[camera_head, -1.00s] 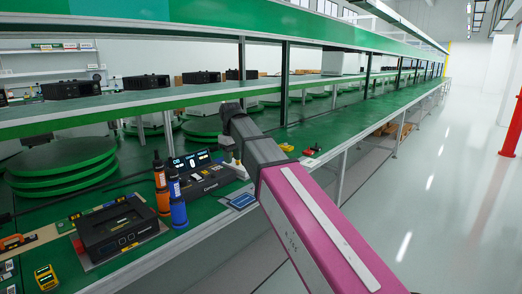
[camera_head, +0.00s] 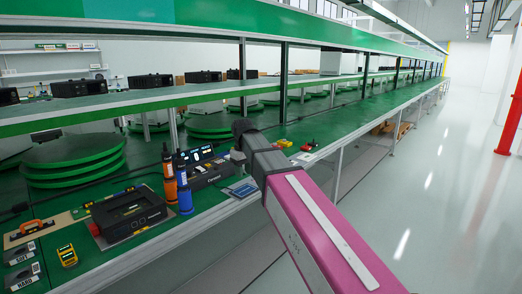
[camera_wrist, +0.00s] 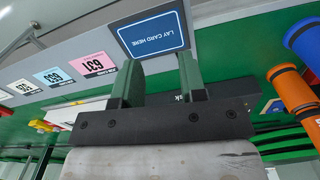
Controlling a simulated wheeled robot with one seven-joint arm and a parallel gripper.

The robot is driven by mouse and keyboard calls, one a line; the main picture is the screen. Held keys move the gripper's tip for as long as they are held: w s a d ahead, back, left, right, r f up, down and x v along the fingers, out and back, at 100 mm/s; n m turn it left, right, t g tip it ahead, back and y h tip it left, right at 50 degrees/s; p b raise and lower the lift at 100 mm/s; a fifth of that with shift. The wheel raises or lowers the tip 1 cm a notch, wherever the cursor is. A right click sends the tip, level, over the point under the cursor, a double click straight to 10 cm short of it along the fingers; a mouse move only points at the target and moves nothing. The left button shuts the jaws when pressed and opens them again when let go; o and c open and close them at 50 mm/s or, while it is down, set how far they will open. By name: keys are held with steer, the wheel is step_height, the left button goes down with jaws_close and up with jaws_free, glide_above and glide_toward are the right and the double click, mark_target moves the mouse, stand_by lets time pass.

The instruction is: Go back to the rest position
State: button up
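My gripper (camera_wrist: 161,76) shows in the wrist view with its two dark green fingers apart and nothing seen between them. In the head view my magenta arm reaches from the bottom right to the workbench, and the gripper at its end is mostly hidden behind the wrist. A blue "LAY CARD HERE" pad (camera_wrist: 152,33) lies just past the fingertips in the wrist view. It also lies at the bench's front edge in the head view (camera_head: 242,190).
The green bench (camera_head: 205,212) holds a black device (camera_head: 128,215), orange and blue bottles (camera_head: 184,193), a yellow meter (camera_head: 67,256) and a black console (camera_head: 208,174). Stacked green turntables (camera_head: 75,152) stand behind. A shelf (camera_head: 140,98) runs above. The floor (camera_head: 440,220) at right is clear.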

steer(key=s+d+f+m, duration=0.2)
steer(key=s+d+f, duration=0.3)
steer(key=d+f, duration=0.3)
steer(key=s+d+f+m, duration=0.3)
steer(key=s+d+f, duration=0.2)
steer(key=d+f, duration=0.4)
steer(key=s+d+f+m, duration=0.3)
steer(key=s+d+f, duration=0.2)
steer(key=d+f, duration=0.4)
step_height(320, 180, down, 5)
steer(key=shift+r, duration=0.2)
